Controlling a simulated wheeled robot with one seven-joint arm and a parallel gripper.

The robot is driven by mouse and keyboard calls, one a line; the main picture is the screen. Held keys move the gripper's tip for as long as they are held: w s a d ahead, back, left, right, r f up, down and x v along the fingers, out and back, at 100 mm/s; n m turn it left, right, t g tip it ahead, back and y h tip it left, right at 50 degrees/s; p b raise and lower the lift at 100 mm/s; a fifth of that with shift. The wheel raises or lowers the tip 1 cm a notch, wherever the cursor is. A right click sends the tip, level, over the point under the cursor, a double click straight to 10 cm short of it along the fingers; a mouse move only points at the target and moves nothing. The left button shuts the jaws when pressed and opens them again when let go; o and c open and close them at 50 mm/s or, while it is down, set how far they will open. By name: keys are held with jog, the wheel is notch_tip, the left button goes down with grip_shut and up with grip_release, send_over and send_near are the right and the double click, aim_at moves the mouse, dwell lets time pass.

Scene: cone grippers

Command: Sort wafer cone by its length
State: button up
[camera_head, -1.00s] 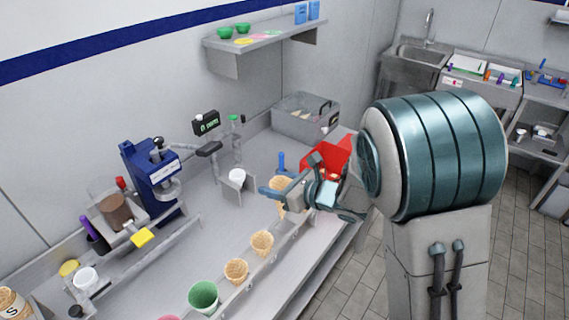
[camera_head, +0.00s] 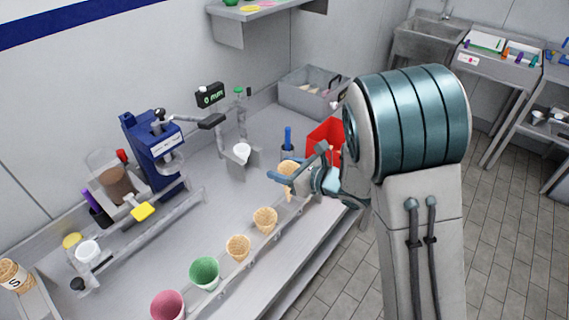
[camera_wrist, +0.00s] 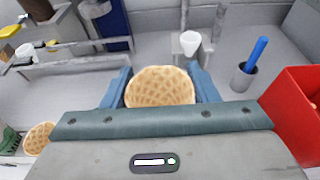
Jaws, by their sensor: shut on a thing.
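My gripper (camera_head: 290,176) is shut on a waffle-patterned wafer cone (camera_head: 288,169), held above the right end of the rack. In the wrist view, the held cone (camera_wrist: 160,84) sits between the two blue fingers, its round wide end facing the camera; its tip is hidden, so its length cannot be told. Two more wafer cones stand in the rack, one nearer my gripper (camera_head: 265,219) and one beside it (camera_head: 238,247). A green cone-shaped piece (camera_head: 204,272) and a pink one (camera_head: 168,305) follow. A wafer-coloured container marked "S" (camera_head: 13,273) stands at the far left.
A red bin (camera_head: 325,134) stands just behind my gripper. A grey pot with a blue-handled tool (camera_head: 288,140) and a white cup (camera_head: 242,152) in a stand are close by. A blue machine (camera_head: 152,145) stands farther left.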

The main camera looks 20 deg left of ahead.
jog(key=shift+f+b, duration=1)
jog(key=shift+f, duration=2.2)
notch_tip(320, 180, down, 2)
jog(key=b, duration=0.4)
jog(key=shift+f+b, duration=0.25)
jog(key=shift+b, duration=0.1)
jog(key=o, duration=0.7)
jog(key=shift+o, duration=0.2)
jog(key=b+v, duration=0.3)
jog(key=v, duration=1)
jog(key=shift+d, duration=0.4)
